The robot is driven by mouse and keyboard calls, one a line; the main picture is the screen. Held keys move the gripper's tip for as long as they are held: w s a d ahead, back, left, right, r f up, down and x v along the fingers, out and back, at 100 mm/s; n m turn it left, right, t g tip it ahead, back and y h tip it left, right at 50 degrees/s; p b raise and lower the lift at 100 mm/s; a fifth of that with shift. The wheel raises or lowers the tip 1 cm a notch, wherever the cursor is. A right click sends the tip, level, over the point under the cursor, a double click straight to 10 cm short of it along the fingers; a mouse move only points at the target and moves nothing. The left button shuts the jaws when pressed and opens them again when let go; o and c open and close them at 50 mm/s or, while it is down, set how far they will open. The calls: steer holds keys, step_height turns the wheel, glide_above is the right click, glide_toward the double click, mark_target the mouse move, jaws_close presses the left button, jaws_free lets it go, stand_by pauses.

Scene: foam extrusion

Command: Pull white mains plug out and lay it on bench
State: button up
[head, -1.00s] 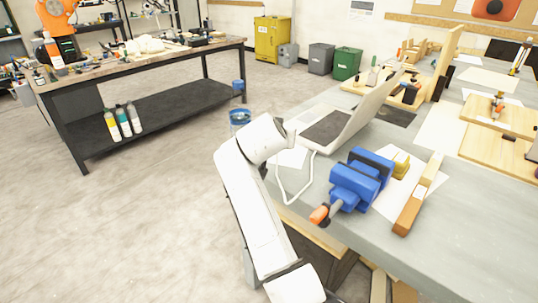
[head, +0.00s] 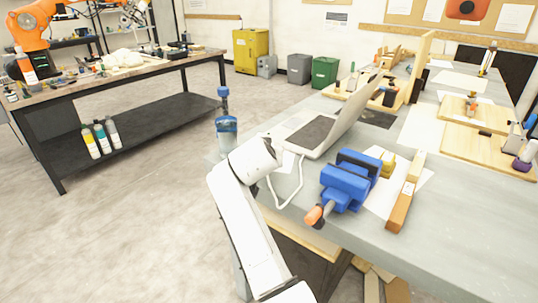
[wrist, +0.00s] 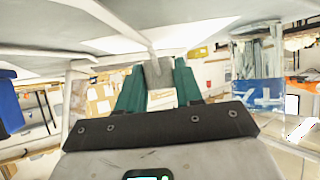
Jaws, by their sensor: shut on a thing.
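My gripper (wrist: 160,92) shows in the wrist view with two green fingers, shut on a small white thing (wrist: 162,99) that I take to be the white mains plug. A grey piece stands just beyond it between the fingers. In the head view my gripper is hidden behind my white arm, at the bench's near left edge. The socket cannot be made out, so I cannot tell whether the plug is still seated.
The grey bench (head: 455,225) carries a laptop (head: 318,134), a blue vice (head: 346,185) and a wooden bar (head: 405,200). A blue-capped bottle (head: 226,125) stands near the bench's left corner and shows close by in the wrist view (wrist: 258,62). Bare bench lies right of the wooden bar.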

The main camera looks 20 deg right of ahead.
steer(key=shift+f+b, duration=0.55)
steer(key=shift+f, duration=0.4)
steer(key=o, duration=1.1)
steer(key=shift+o, duration=0.2)
steer(key=v, duration=1)
steer(key=shift+s+a+r+p, duration=0.2)
steer(key=shift+s+p, duration=0.1)
steer(key=shift+p, duration=0.1)
